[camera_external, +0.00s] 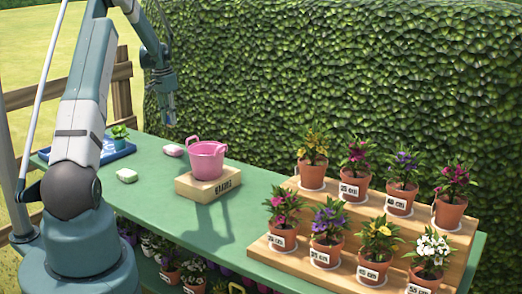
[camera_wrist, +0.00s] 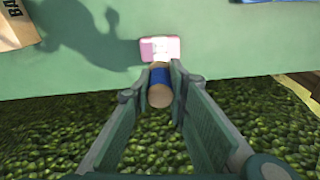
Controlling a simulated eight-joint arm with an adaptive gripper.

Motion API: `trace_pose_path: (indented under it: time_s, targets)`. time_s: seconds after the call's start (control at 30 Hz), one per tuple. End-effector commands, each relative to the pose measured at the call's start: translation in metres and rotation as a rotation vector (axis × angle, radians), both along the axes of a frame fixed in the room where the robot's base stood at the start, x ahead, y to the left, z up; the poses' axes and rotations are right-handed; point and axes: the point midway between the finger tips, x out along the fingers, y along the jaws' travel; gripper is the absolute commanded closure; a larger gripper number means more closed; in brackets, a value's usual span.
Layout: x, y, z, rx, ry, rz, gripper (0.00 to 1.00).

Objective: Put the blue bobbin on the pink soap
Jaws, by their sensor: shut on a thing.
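My gripper (camera_external: 169,108) hangs above the far edge of the green table in the external view. In the wrist view my gripper (camera_wrist: 161,88) is shut on the blue bobbin (camera_wrist: 160,98), which has a tan end and a blue band. The bobbin is hard to make out in the external view. The pink soap (camera_external: 172,150) lies on the table near its far edge, below my gripper. In the wrist view the soap (camera_wrist: 160,46) shows just beyond the fingertips, partly covered by the bobbin's top. The bobbin appears held above table height, apart from the soap.
A pink bucket (camera_external: 207,160) stands on a wooden block (camera_external: 190,187) right of the soap. A pale soap (camera_external: 127,175) lies nearer. A blue tray (camera_external: 112,153) with a potted plant is at left. Several flower pots fill a stepped wooden stand (camera_external: 352,211) at right. A hedge rises behind.

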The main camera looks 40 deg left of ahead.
Motion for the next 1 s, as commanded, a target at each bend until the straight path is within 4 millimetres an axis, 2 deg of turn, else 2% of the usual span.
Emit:
trace_pose_path:
  time_s: [0.37,0.8,1.0]
  targets:
    - [0.0,0.0,-0.004,0.0,0.0,0.0,0.93]
    - [0.0,0.0,-0.057,0.0,0.0,-0.001,0.93]
    - [0.0,0.0,-0.063,0.0,0.0,-0.001,0.93]
